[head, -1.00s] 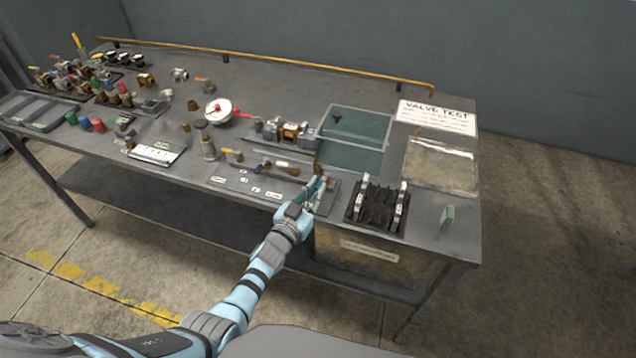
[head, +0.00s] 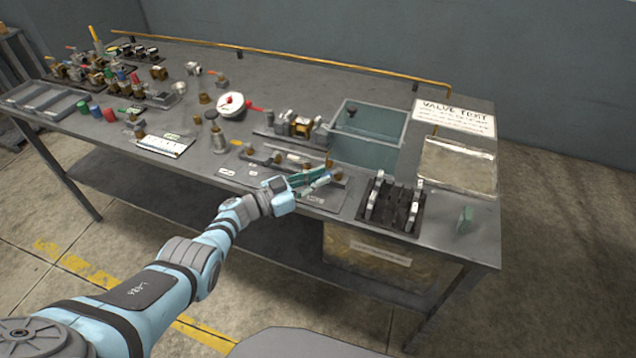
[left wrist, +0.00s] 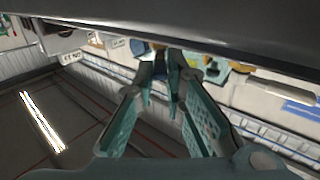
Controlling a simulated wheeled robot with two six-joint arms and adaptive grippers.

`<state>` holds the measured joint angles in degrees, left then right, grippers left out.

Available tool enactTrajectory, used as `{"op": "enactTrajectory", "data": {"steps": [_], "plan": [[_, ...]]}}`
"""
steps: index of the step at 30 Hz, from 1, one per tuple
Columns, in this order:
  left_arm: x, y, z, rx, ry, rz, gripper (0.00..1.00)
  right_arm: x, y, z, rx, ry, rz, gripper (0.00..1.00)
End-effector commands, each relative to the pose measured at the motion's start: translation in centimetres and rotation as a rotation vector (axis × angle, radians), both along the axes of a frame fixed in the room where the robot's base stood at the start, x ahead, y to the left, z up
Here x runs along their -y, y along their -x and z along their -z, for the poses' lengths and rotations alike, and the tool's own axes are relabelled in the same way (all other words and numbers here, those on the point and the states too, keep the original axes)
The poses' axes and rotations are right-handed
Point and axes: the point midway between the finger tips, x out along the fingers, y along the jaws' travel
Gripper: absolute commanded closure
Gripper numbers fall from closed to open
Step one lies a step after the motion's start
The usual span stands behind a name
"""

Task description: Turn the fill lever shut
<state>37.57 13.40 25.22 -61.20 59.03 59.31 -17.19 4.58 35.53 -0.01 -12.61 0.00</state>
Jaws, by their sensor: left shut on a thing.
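My left gripper (head: 326,178) reaches over the front of the bench, its teal fingers pointing right, at the brass fittings of the small pipe rig (head: 290,157). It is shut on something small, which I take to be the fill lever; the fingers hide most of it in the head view. In the left wrist view the gripper's fingertips (left wrist: 163,72) come together at a small brownish and blue part. How far the lever is turned cannot be told. My right gripper is not in view.
A clear-walled tank (head: 369,135) stands behind the gripper. A white gauge (head: 230,104) and several valves crowd the left.

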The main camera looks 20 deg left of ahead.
Motion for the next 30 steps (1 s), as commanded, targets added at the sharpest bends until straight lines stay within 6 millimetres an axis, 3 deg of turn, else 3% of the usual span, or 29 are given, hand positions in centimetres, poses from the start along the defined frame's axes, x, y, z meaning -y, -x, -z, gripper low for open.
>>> {"op": "enactTrajectory", "data": {"steps": [8,9,12,13,23,30], "plan": [[0.0,0.0,0.0,-0.001,-0.001,0.0,1.0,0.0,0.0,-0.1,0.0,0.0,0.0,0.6],[0.0,0.0,0.0,-0.001,-0.001,0.0,0.86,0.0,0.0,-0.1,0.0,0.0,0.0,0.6],[0.0,0.0,0.0,-0.001,-0.001,0.0,0.7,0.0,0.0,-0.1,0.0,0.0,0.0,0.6],[0.0,0.0,0.0,-0.001,-0.001,-0.001,0.69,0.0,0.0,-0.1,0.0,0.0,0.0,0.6],[-0.3,0.2,0.0,0.001,-0.001,-0.002,0.69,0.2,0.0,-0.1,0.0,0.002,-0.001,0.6],[-3.2,3.5,0.2,-0.002,-0.006,-0.003,0.69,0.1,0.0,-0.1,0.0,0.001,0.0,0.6]]}}
